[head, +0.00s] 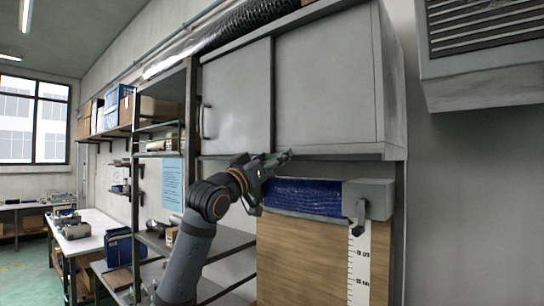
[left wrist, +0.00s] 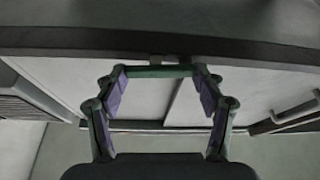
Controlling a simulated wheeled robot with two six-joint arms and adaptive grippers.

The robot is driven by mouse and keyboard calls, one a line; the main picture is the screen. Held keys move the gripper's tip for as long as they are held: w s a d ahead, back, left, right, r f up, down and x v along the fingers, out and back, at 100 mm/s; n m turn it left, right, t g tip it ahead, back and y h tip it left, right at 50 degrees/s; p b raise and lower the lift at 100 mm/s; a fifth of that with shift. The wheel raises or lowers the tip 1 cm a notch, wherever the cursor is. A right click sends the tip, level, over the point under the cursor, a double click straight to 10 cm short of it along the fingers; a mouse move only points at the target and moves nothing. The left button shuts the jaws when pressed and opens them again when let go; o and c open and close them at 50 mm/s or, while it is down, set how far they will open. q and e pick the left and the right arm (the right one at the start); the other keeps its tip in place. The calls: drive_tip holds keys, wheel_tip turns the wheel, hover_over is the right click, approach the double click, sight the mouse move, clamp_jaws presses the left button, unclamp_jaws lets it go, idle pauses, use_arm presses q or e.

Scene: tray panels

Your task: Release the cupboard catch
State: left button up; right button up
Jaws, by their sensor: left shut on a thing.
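The grey cupboard (head: 325,85) hangs on the wall, its two flat doors meeting at an upright seam. My left gripper (head: 280,160) reaches up to its bottom edge, near the seam. In the left wrist view, my left gripper (left wrist: 160,76) has its purple-padded fingers wide apart at the two ends of a green bar, which I take to be the catch (left wrist: 160,71). It is shut on that bar, close to the cupboard's dark edge (left wrist: 70,40). In the head view the gripper largely hides the catch. My right gripper is not in view.
A door handle (head: 207,122) is on the left door. Below the cupboard are a blue roll (head: 300,196) with a grey lever (head: 359,215) and a wooden panel (head: 300,255). A grey vented box (head: 485,60) juts out upper right. Shelves (head: 160,155) stand left.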

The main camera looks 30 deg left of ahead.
use_arm(q)
drive_tip(key=shift+f+m+h, duration=0.2)
drive_tip(key=shift+m+h, duration=0.4)
drive_tip(key=shift+m, duration=0.5)
drive_tip(key=o, duration=1.2)
drive_tip(key=shift+c, duration=0.2)
drive_tip(key=shift+r, duration=0.15)
wheel_tip(320, 180, up, 10)
drive_tip(key=shift+f, duration=0.15)
